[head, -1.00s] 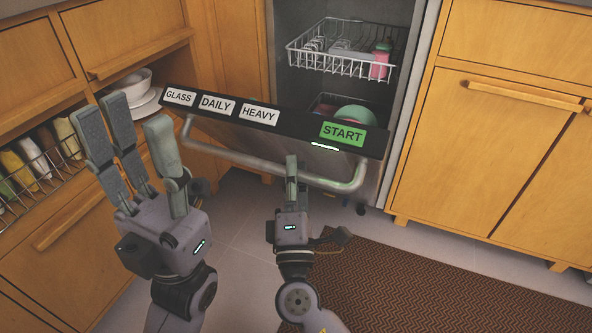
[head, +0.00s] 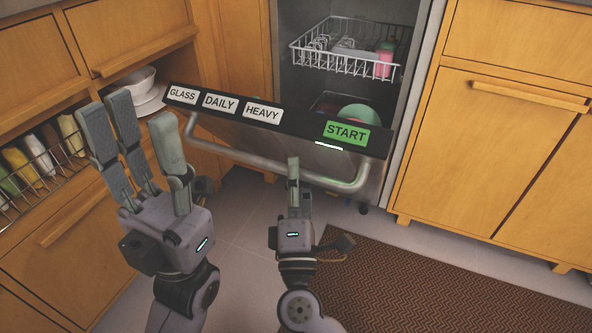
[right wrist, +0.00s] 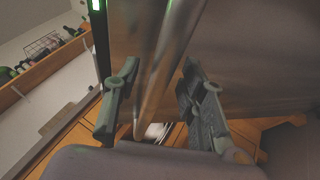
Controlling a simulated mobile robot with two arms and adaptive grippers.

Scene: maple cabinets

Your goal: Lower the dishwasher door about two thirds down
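The dishwasher door (head: 330,157) is partly lowered, tilted out from the dishwasher. Its black top edge carries GLASS, DAILY, HEAVY and a green START label. Its bar handle (head: 240,155) runs across the front. My right gripper (head: 293,165) is at the handle, right of its middle. In the right wrist view, the handle bar (right wrist: 165,70) passes between the two spread fingers of my right gripper (right wrist: 158,95), with gaps visible on both sides. My left gripper (head: 140,135) is open and empty, fingers up, left of the door and apart from it.
Inside the dishwasher, an upper rack (head: 345,65) holds a pink item, and a green dish (head: 358,113) shows lower. Maple cabinets stand on both sides. White bowls (head: 143,90) sit on an open shelf at left. A brown mat (head: 410,285) lies on the floor at right.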

